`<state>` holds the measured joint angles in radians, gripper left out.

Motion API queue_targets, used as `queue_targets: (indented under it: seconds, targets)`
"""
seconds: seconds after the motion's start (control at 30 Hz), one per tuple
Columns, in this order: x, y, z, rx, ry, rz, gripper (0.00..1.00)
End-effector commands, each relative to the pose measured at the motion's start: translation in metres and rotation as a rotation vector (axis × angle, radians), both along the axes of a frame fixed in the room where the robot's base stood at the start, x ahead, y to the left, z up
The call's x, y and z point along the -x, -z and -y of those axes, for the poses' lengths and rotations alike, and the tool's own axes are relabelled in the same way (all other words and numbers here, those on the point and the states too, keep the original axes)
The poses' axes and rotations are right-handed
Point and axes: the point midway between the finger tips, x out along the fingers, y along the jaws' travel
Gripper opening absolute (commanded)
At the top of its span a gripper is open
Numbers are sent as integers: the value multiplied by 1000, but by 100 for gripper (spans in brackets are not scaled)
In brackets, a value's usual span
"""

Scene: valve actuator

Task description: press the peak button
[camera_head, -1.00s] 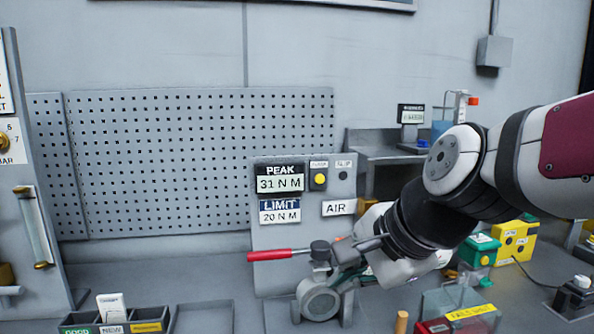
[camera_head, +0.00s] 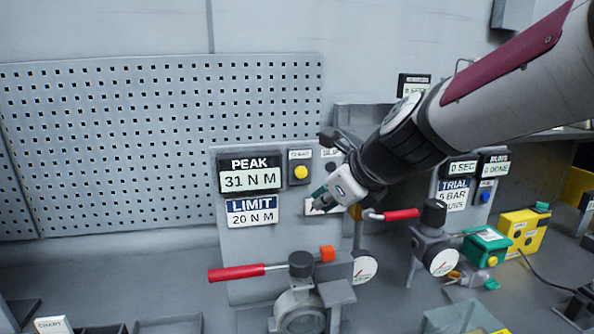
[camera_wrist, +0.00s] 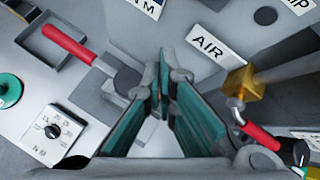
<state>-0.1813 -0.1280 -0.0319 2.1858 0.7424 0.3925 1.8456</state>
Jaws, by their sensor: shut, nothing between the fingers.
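The grey panel (camera_head: 285,215) carries the PEAK display (camera_head: 248,177), which reads 31 N M, and the LIMIT display (camera_head: 251,211), which reads 20 N M. A round yellow button (camera_head: 301,172) sits right of the PEAK display, under a small label that I cannot read clearly. My gripper (camera_head: 318,197) is shut and empty, below and slightly right of the yellow button, over the AIR label. In the wrist view, the closed teal fingers (camera_wrist: 163,78) point toward the panel beside the AIR label (camera_wrist: 215,43). The yellow button is not visible there.
A valve with a red handle (camera_head: 237,272) stands in front of the panel. A brass fitting (camera_wrist: 244,82) sticks out near my fingers. Pegboard fills the left.

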Motion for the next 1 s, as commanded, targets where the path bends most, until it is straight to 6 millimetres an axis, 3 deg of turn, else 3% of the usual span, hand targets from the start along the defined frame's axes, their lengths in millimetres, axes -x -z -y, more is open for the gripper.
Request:
queue_targets:
  seconds: [0.37,0.8,1.0]
  targets:
    - [-9,0,-2,2,-2,1,0]
    - [-64,2,-13,2,-2,0,0]
    - [-79,0,-16,3,-2,0,0]
